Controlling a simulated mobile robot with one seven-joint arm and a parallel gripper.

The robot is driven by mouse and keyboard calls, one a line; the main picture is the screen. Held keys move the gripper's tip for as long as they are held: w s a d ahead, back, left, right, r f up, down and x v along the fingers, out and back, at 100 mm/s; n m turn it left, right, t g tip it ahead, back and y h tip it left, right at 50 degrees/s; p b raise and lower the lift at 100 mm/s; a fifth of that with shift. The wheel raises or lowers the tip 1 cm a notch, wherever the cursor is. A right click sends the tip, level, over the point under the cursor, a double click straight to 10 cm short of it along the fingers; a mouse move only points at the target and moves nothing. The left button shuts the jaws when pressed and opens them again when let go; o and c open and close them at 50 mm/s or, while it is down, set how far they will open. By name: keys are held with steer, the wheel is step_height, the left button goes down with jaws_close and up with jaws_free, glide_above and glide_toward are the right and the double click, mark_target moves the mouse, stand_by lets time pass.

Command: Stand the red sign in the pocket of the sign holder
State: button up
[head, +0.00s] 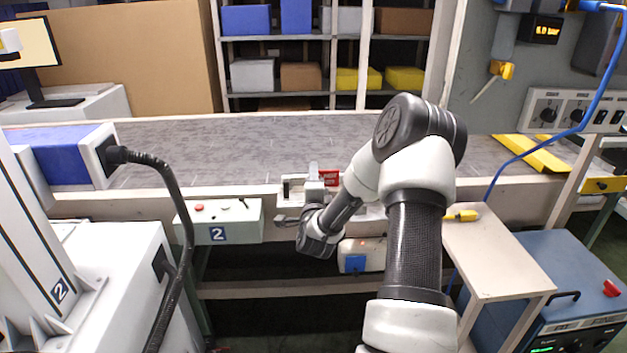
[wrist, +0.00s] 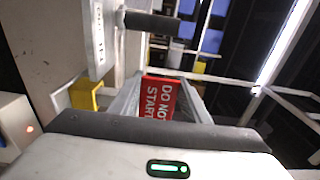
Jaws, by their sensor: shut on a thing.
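The red sign (wrist: 158,98) with white lettering shows in the wrist view between the grey fingers of my gripper (wrist: 162,84). My gripper (head: 318,185) is shut on it. In the head view the red sign (head: 329,178) shows as a small red patch at the conveyor's near edge, partly hidden by my gripper and arm. A white fixture (head: 292,188) with a dark opening stands just left of the sign. It looks like the sign holder, but its pocket cannot be made out. I see a gap between sign and fixture in neither view clearly, so contact cannot be told.
The grey conveyor (head: 230,140) runs across behind my gripper. A white control box (head: 235,220) marked 2 hangs on its near side. A small side table (head: 500,255) stands at the right, with a yellow object (head: 462,215) on it. A blue cable (head: 530,150) hangs at the right.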

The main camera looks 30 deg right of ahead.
steer(key=o, duration=1.2)
steer(key=p+v, duration=0.1)
steer(key=v, duration=1.6)
steer(key=shift+s, duration=0.2)
